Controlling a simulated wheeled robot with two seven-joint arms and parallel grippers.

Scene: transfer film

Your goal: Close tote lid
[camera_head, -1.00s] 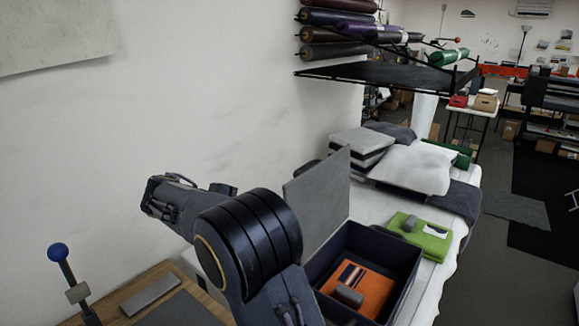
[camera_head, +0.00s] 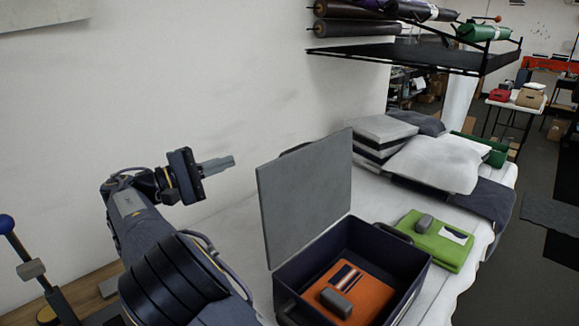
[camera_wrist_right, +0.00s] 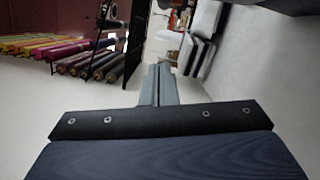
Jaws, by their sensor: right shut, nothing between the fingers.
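The tote (camera_head: 417,269) is a dark navy open box on the white-covered table. Its grey lid (camera_head: 308,195) stands up nearly upright along the tote's left side. An orange folded item (camera_head: 366,291) with a small grey block (camera_head: 336,302) on top lies inside. My right gripper (camera_head: 230,161) is shut and empty, in the air left of the lid and apart from it, pointing right toward it. Its closed fingers also show in the right wrist view (camera_wrist_right: 160,84); the tote is not clearly visible there. My left gripper is not in view.
A green folded item (camera_head: 421,246) with a grey block lies right of the tote. Pillows and folded cloths (camera_head: 436,163) are stacked behind. A black rack (camera_head: 420,55) with rolls hangs above. A blue-knobbed lever (camera_head: 7,224) stands at lower left. A white wall bounds the left.

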